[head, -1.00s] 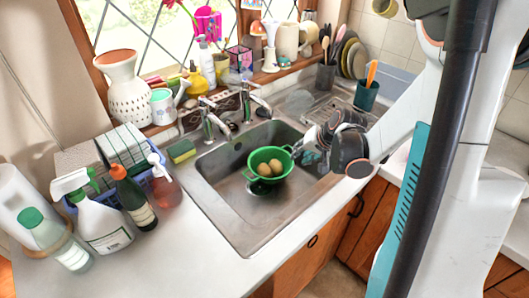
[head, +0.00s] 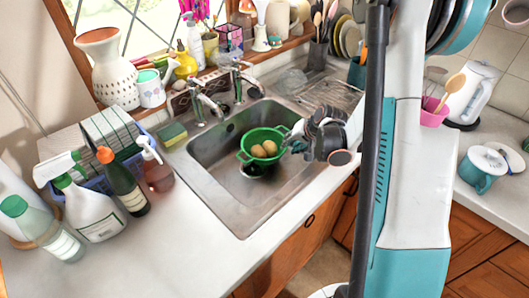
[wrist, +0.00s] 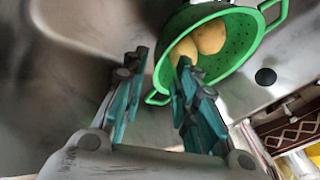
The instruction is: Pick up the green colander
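The green colander (head: 262,139) is in the sink, with round yellowish-brown items (head: 264,149), perhaps potatoes, inside it. It has a loop handle on each side. My gripper (head: 290,146) is at the colander's right side in the head view, close to its right handle. In the wrist view the colander (wrist: 236,55) is at the upper right, and my gripper (wrist: 158,75) shows two fingers apart. The near handle (wrist: 154,99) appears between the fingers. One finger covers part of the rim. I cannot tell whether either finger touches it.
The metal sink (head: 222,196) has walls around the colander, and taps (head: 205,105) stand behind it. Spray bottles (head: 88,205) and a dark bottle (head: 124,185) crowd the counter at left. A sponge (head: 172,133) lies by the sink's left rim.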

